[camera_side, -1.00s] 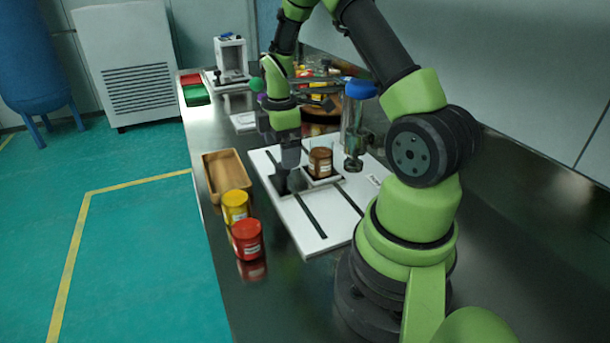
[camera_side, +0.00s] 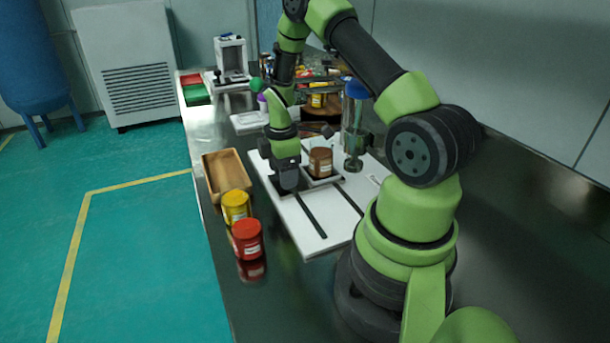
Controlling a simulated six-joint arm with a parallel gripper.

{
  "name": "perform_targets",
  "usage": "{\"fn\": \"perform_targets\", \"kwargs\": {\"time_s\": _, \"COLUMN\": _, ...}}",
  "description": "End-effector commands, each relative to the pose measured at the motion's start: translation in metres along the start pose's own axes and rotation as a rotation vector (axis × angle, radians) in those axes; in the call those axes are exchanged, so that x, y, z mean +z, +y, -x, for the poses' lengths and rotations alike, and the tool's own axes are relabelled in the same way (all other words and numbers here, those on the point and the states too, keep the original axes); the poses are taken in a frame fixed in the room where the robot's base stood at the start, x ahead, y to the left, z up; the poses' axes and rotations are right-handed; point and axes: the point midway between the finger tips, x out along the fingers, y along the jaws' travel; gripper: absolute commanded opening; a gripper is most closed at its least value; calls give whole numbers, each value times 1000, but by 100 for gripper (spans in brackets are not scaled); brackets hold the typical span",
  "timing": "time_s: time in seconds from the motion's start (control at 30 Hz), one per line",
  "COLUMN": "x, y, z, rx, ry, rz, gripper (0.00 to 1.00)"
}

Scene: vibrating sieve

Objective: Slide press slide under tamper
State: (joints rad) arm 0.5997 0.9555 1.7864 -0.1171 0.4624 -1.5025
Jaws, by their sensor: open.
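The press slide (camera_side: 334,179) is a small white carriage on a white base board (camera_side: 299,221) with dark slots. It bears a brown jar with a pale label (camera_side: 320,163). The tamper (camera_side: 353,160) is a metal piece below a clear column with a blue top, to the right of the jar in the picture. The jar looks beside the tamper, not beneath it. My gripper (camera_side: 288,188) is low over the board, just left of the jar and slide. It is open; its fingers are mostly hidden, and I cannot tell whether it touches the slide.
A wooden tray (camera_side: 207,184), a yellow jar (camera_side: 236,207) and a red jar (camera_side: 247,239) stand left of the board. Behind are a white device (camera_side: 231,58), red and green pads, and several coloured items. The metal bench is clear at front and right.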

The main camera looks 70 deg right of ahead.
Motion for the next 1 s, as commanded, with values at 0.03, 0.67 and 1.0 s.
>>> {"fn": "perform_targets", "kwargs": {"time_s": 0.03, "x": 0, "y": 0, "z": 0, "rx": 0, "ry": 0, "rz": 0, "gripper": 60}}
{"fn": "perform_targets", "kwargs": {"time_s": 0.67, "x": 0, "y": -8, "z": 0, "rx": -2, "ry": 0, "rz": 1, "gripper": 60}}
{"fn": "perform_targets", "kwargs": {"time_s": 1.0, "x": 0, "y": -29, "z": 0, "rx": -3, "ry": 0, "rz": 1, "gripper": 60}}
